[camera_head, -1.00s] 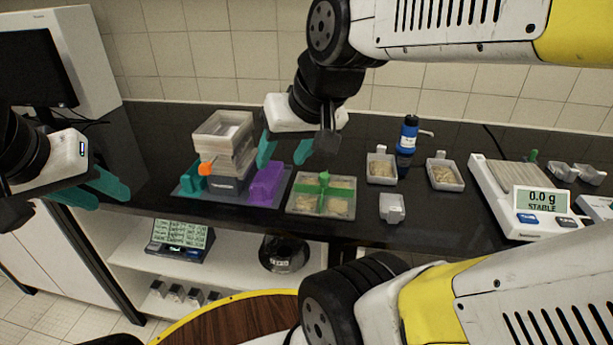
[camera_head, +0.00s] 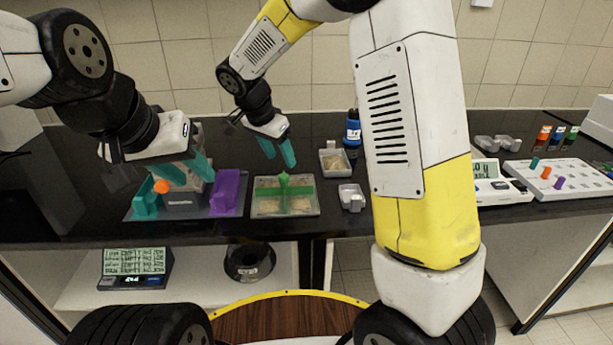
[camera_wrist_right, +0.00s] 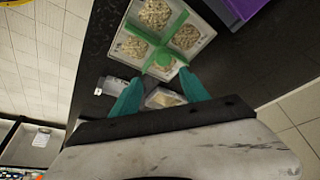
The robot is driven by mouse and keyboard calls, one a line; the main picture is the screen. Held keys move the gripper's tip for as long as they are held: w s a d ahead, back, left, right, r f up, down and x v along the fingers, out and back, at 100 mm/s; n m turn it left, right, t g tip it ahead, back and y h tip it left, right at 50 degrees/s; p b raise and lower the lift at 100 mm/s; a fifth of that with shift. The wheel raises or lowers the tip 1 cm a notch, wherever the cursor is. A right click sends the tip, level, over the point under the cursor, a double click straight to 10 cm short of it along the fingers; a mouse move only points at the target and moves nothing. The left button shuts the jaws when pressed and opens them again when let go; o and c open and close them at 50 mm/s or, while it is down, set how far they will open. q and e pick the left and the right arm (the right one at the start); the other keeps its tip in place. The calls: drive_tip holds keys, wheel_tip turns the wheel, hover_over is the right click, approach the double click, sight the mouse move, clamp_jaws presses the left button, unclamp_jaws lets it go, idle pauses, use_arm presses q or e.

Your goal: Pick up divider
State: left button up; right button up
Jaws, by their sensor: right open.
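The divider (camera_head: 284,186) is a green cross standing in a clear square tray (camera_head: 263,211), with pale grainy material in the tray's compartments. In the right wrist view the divider (camera_wrist_right: 160,57) lies beyond my fingertips, the tray tilted in the picture. My right gripper (camera_head: 278,155) is open and empty, above and behind the tray, apart from the divider; its two teal fingers (camera_wrist_right: 160,90) are spread in the wrist view. My left gripper (camera_head: 190,168) is open in front of the sieve stack (camera_head: 183,194), partly hiding it.
A purple block (camera_head: 226,191) and a teal block (camera_head: 147,205) flank the stack. My right arm hides part of the bench beyond.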

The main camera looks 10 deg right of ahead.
sight(283, 175)
drive_tip(key=x, duration=0.3)
drive_tip(key=shift+w+f, duration=0.2)
drive_tip(key=f, duration=0.3)
drive_tip(key=w+f, duration=0.1)
drive_tip(key=f, duration=0.1)
drive_tip(key=shift+f, duration=0.2)
clamp_jaws()
